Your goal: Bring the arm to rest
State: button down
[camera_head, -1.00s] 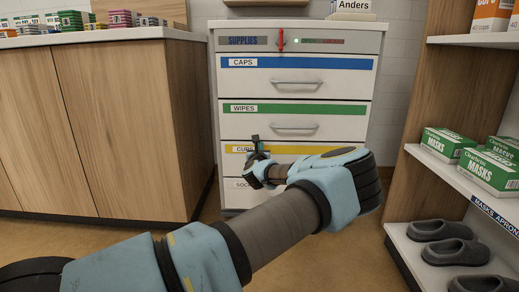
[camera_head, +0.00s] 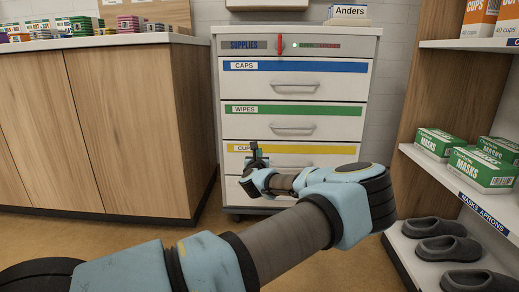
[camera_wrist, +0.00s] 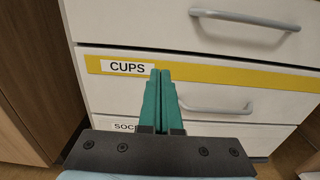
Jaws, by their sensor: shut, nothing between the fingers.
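My gripper (camera_head: 256,158) is in front of the lower drawers of the white supplies cabinet (camera_head: 341,93). In the wrist view my gripper (camera_wrist: 161,76) has its two green fingers side by side, shut and empty, in front of the drawer labelled CUPS (camera_wrist: 125,67). My arm stretches from the lower left to the middle of the head view and hides part of the lowest drawer.
A wooden counter (camera_head: 134,130) with small boxes on top stands at left. At right, a shelf (camera_head: 447,182) holds green mask boxes (camera_head: 481,169) and grey clogs (camera_head: 449,249). Brown floor shows between them. All visible drawers look shut.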

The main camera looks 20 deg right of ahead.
jog(key=p+v, duration=0.2)
jog(key=v, duration=0.5)
jog(key=w+a+f+n+g+y, duration=0.2)
jog(key=a+f+n+y, duration=0.15)
jog(key=a+n, duration=0.55)
jog(key=w+a+f+n+g+y, duration=0.15)
jog(key=a+n+y, duration=0.35)
jog(key=a, duration=0.7)
jog(key=s+a+f+n+g+p, duration=0.1)
jog(key=s+a+n+g+p, duration=0.1)
jog(key=s+a+n+g, duration=0.85)
jog(key=s+a+r+n+h+p, duration=0.1)
jog(key=s+a+r+n, duration=0.2)
jog(key=s+r+n, duration=0.55)
jog(key=s+a+r+n+p, duration=0.1)
jog(key=s+a+r+n, duration=0.2)
jog(key=s+r+n, duration=0.5)
notch_tip(320, 180, up, 36)
jog(key=s+m+p, duration=0.1)
jog(key=p, duration=3.6)
jog(key=shift+g, duration=0.4)
